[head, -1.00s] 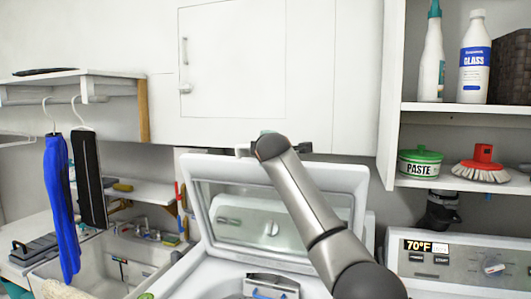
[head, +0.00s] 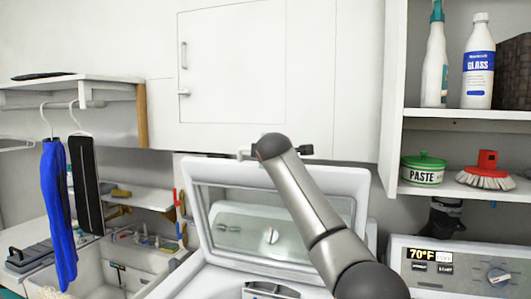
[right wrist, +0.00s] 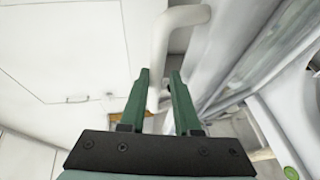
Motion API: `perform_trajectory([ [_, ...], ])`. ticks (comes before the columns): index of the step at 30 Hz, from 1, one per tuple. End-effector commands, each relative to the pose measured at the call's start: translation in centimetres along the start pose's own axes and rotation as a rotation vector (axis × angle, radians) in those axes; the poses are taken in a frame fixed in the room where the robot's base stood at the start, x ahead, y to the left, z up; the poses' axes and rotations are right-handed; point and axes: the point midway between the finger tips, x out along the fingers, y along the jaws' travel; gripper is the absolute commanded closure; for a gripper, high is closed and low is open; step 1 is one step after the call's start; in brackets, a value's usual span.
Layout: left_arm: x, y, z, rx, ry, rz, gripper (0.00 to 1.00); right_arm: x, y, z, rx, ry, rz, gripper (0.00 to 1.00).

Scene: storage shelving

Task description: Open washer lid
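The washer lid (head: 212,258) is raised and leans back in the head view. It is a white frame around a glass window, and a dial shows in the glass. My right arm crosses in front of its right half, with the wrist at the lid's top edge. The fingers are hidden in the head view. In the right wrist view my right gripper (right wrist: 158,90) has its two green fingers apart. A white bent bar (right wrist: 160,45) passes at the gap between them; I cannot tell if they touch it. My left gripper is not in view.
A white wall cabinet (head: 230,65) is above the lid. Shelves at right hold bottles (head: 478,75), a paste tin (head: 423,170) and a brush (head: 486,172). A control panel (head: 460,268) is below them. Hanging clothes (head: 58,215) and a sink are at left.

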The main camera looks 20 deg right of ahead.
Motion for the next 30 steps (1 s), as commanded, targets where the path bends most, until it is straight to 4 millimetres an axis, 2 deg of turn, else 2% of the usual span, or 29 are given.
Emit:
perform_trajectory([
  [8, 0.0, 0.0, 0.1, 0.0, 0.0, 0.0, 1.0, 0.0, 0.0, 0.0, 0.001, 0.001, 0.001, 0.69],
  [14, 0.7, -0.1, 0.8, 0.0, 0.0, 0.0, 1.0, -0.8, -0.2, 0.0, 0.002, 0.001, 0.004, 0.69],
  [20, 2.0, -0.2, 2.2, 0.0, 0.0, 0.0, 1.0, -2.9, -0.3, 0.0, 0.002, 0.002, 0.005, 0.69],
  [30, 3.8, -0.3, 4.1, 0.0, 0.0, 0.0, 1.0, -8.2, -0.2, 0.0, 0.0, 0.003, 0.006, 0.69],
])
